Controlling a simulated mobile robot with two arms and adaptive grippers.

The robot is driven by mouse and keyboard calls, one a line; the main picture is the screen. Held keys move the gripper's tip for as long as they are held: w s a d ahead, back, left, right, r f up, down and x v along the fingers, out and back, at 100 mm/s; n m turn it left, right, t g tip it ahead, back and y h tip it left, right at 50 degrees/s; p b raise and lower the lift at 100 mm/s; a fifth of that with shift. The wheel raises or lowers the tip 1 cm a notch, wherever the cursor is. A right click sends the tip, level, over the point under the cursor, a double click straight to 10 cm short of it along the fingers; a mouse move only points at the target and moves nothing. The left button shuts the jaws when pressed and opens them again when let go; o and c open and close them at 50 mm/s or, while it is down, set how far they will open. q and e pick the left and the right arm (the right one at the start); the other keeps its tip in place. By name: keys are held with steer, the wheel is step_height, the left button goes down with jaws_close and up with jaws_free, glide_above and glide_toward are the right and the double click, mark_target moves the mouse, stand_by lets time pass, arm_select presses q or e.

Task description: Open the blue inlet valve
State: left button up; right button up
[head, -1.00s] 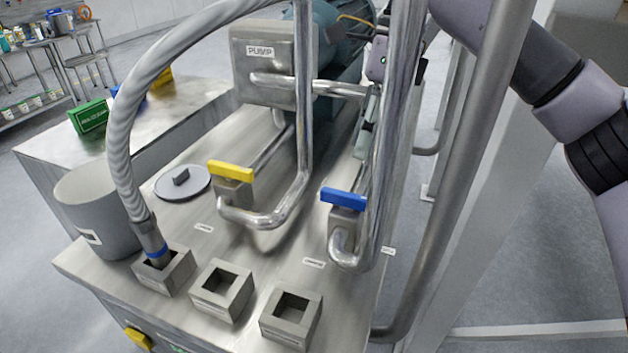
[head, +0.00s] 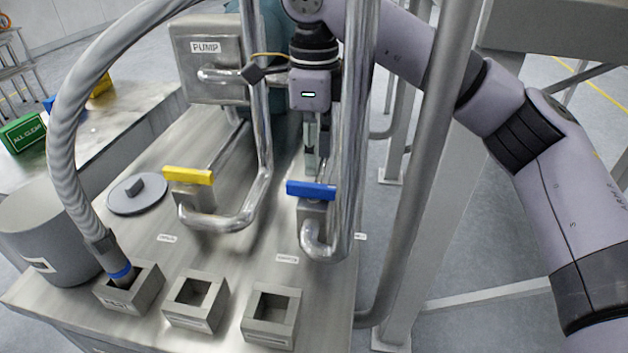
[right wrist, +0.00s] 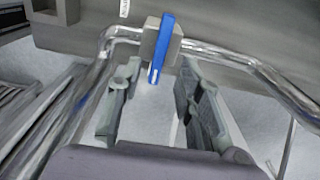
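The blue inlet valve handle (head: 311,190) lies crosswise on top of its grey valve block (head: 312,215) on the right-hand pipe in the head view. In the right wrist view the blue handle (right wrist: 161,48) shows ahead, just beyond the fingertips. My right gripper (head: 312,160) points down behind the handle in the head view. In the right wrist view the gripper (right wrist: 155,95) has its two fingers wide apart with nothing between them. The vertical pipe partly hides the gripper in the head view. My left gripper is not in view.
Steel pipes (head: 358,120) stand close to the right gripper. A yellow valve handle (head: 187,175) is to the left. A ribbed hose (head: 66,150) ends in the left one of three square sockets. The pump box (head: 210,65) stands behind.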

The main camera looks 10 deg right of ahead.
mark_target(314, 185)
steer(key=shift+f+p, duration=0.35)
steer(key=shift+f, duration=2.8)
steer(key=shift+c, duration=0.5)
jaws_close()
